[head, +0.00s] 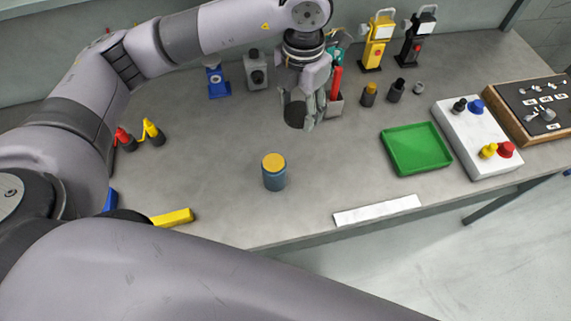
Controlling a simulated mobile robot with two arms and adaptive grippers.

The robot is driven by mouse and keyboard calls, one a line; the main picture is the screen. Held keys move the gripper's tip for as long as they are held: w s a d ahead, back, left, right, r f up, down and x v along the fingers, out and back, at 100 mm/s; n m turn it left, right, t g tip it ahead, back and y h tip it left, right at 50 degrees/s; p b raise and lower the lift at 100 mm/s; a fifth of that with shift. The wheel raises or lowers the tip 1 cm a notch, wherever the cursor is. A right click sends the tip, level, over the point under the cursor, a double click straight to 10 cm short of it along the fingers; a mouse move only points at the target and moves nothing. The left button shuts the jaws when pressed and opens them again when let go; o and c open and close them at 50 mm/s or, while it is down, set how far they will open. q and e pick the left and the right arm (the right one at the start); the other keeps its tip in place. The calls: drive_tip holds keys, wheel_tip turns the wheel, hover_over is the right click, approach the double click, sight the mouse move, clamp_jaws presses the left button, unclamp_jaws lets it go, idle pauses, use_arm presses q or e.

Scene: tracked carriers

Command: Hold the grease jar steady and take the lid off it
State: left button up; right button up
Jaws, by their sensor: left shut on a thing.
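A blue jar (274,181) with an orange-yellow lid (273,161) on it stands upright near the front middle of the bench. My left gripper (309,122) points down over the bench, behind and a little right of this jar, and apart from it. It is shut on a dark round thing (294,114), partly covered by the fingers; I cannot tell what it is. My right gripper is not in view.
A green tray (416,170) and a white board with coloured knobs (449,124) are at the right of the grey bench (230,140). A white strip (377,210) lies along the front edge. Small bottles, a tool holder (335,105) and yellow and black devices stand behind.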

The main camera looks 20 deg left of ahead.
use_arm(q)
drive_tip(key=n, duration=0.2)
drive_tip(key=d+n, duration=0.1)
drive_tip(key=n, duration=0.1)
drive_tip(key=shift+w+r, duration=0.1)
drive_tip(key=shift+w, duration=0.15)
drive_tip(key=n, duration=0.4)
drive_tip(key=shift+w+d+r, duration=0.1)
drive_tip(key=shift+w+d, duration=0.15)
drive_tip(key=shift+d, duration=0.1)
drive_tip(key=d+n, duration=0.1)
drive_tip(key=n, duration=0.5)
drive_tip(key=p, duration=0.3)
approach(308, 162)
drive_tip(key=shift+n, duration=0.4)
wheel_tip(308, 162, down, 6)
drive_tip(key=shift+s+f, duration=0.1)
drive_tip(key=shift+f, duration=0.3)
